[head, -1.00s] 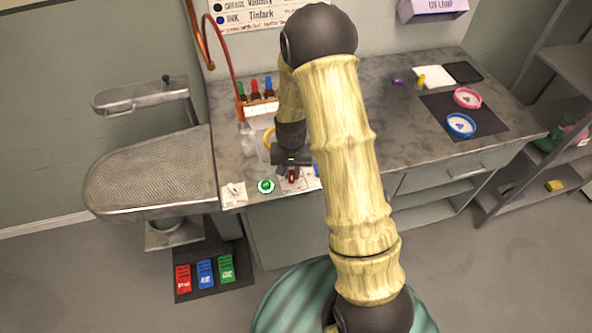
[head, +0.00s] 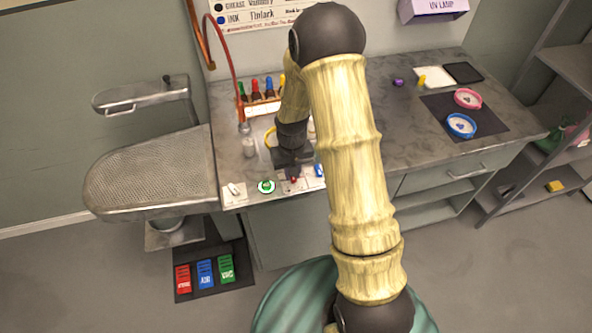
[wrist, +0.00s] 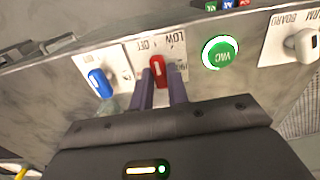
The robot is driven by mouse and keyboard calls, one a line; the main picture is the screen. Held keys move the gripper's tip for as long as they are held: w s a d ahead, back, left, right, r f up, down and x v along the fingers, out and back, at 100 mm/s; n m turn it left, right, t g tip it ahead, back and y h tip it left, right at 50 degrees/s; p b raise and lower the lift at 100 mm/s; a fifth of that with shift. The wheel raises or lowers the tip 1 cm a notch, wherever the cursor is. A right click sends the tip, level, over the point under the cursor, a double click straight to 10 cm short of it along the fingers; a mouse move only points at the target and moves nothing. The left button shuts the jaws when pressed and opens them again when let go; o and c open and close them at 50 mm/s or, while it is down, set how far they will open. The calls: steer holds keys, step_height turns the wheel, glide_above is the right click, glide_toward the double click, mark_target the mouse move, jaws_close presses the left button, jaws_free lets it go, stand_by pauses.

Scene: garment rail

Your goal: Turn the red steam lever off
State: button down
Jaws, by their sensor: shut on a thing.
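The red steam lever (wrist: 158,70) sits on a white plate lettered LOW, with further lettering partly covered, on the counter's front edge. In the wrist view the two fingers of my gripper (wrist: 163,85) stand on either side of the lever and are shut on it. In the head view my gripper (head: 293,169) reaches down onto the counter edge, and only a small red bit of the lever (head: 294,180) shows below it. I cannot tell which mark the lever points to.
A blue lever (wrist: 98,82) is close on one side of my fingers. A round green VAC button (wrist: 219,53) and a white BOARD switch (wrist: 303,44) are on the other side. A rack of coloured bottles (head: 262,107) stands behind my gripper.

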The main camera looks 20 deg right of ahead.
steer(key=c, duration=1.4)
jaws_free()
steer(key=shift+s, duration=0.1)
steer(key=shift+o, duration=0.2)
step_height(320, 180, up, 17)
steer(key=b, duration=0.1)
steer(key=shift+r, duration=0.15)
steer(key=s+d+f+t, duration=0.1)
steer(key=s+t, duration=0.1)
steer(key=s, duration=1.3)
steer(key=shift+f+t, duration=0.3)
steer(key=shift+w+d, duration=0.1)
